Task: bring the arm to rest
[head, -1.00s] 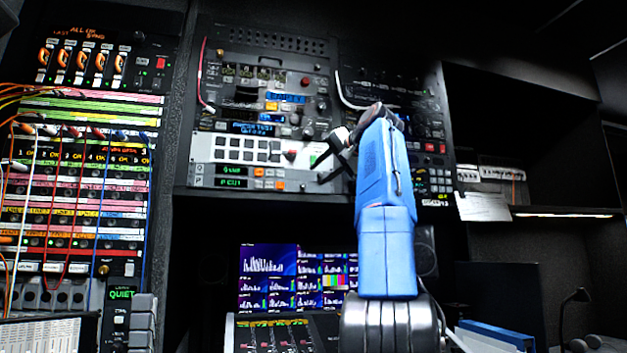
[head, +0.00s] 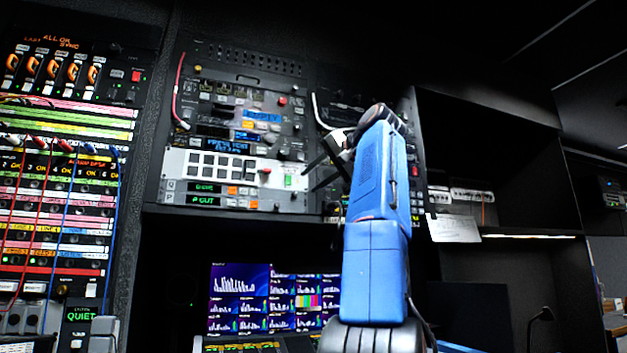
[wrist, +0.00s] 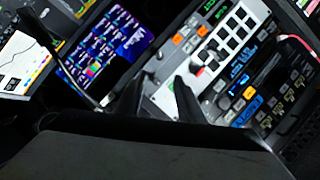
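My blue arm rises at the centre right of the head view, bent at the top. My gripper (head: 311,175) points left from it, in front of the rack of panels (head: 245,68). Its two black fingers stand apart with nothing visible between them. In the wrist view the gripper (wrist: 158,98) also shows two dark, spread fingers. Beyond them is a white switcher panel (head: 215,163) with dark square keys, a red knob and a green-lit key. I cannot tell for sure whether a fingertip touches the panel; a gap seems to lie between.
A patch bay (head: 60,215) with coloured strips and hanging cables stands at the left. Monitors (head: 240,283) glow below the rack. Dark open shelves (head: 490,130) are at the right, with a paper sheet (head: 453,228) at their edge. A red cable (head: 180,90) hangs on the rack.

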